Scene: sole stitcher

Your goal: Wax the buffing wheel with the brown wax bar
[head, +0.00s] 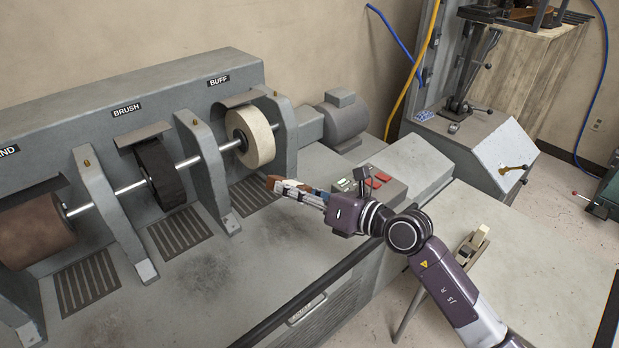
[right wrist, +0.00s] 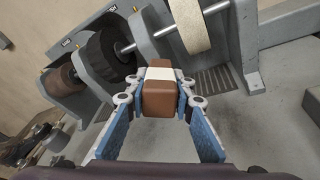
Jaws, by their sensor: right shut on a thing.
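The buffing wheel (head: 250,137) is a cream disc on the shaft under the BUFF label. It also shows at the top of the right wrist view (right wrist: 192,27). My right gripper (head: 283,186) is in front of the wheel and below it to the right, apart from it. It is shut on the brown wax bar (right wrist: 158,101), which has a white band around it and sits between the blue fingers. In the head view the bar's brown end (head: 272,183) sticks out toward the wheel. My left gripper is in neither view.
A black brush wheel (head: 160,173) and a brown sanding drum (head: 35,230) share the shaft to the left. Grey brackets (head: 205,165) stand between the wheels. A control box (head: 372,187) with red and green buttons is behind my right gripper. Slotted vents (head: 252,195) lie below the wheels.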

